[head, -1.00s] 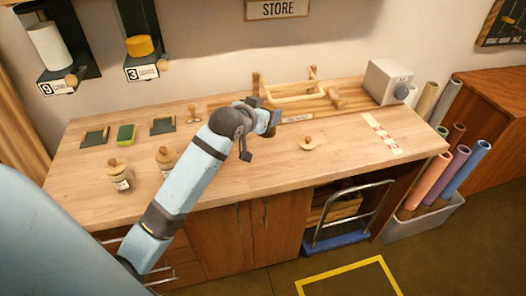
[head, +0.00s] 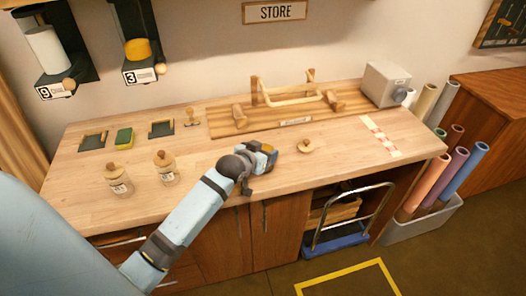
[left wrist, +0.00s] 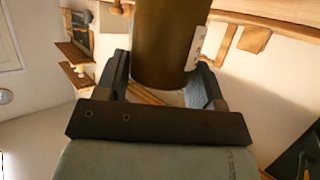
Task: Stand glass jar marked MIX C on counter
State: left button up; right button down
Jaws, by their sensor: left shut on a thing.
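My left gripper (head: 268,153) is over the front middle of the wooden counter (head: 215,165), just left of a loose wooden lid with a knob (head: 305,147). In the left wrist view my left gripper (left wrist: 168,85) is shut on a brown-filled cylindrical jar (left wrist: 170,40). A white label (left wrist: 197,47) shows at the jar's edge, but I cannot read it. In the head view the jar is mostly hidden by the gripper, and I cannot tell whether it touches the counter. My right gripper is not in view.
Two lidded glass jars (head: 118,180) (head: 166,168) stand at the left, their labels unreadable. A wooden rack (head: 240,115) is at the back, a grey box (head: 387,83) at the back right. A red-and-white strip (head: 381,137) lies at the right. Counter around the loose lid is clear.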

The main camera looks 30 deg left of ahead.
pick_arm(q)
jog(key=o, duration=1.1)
jog(key=shift+f, duration=0.1)
jog(key=shift+c, duration=0.2)
jog(key=shift+s, duration=0.1)
jog(key=v, duration=1.1)
jog(key=s+d+f+m+g+h, duration=0.2)
jog(key=s+d+f+m+h, duration=0.1)
jog(key=s+d+f, duration=1.3)
notch_tip(320, 180, down, 4)
jog(key=shift+r+g+h, duration=0.2)
jog(key=shift+g+h, duration=0.1)
jog(key=shift+d+r, duration=0.1)
jog(key=shift+r, duration=0.05)
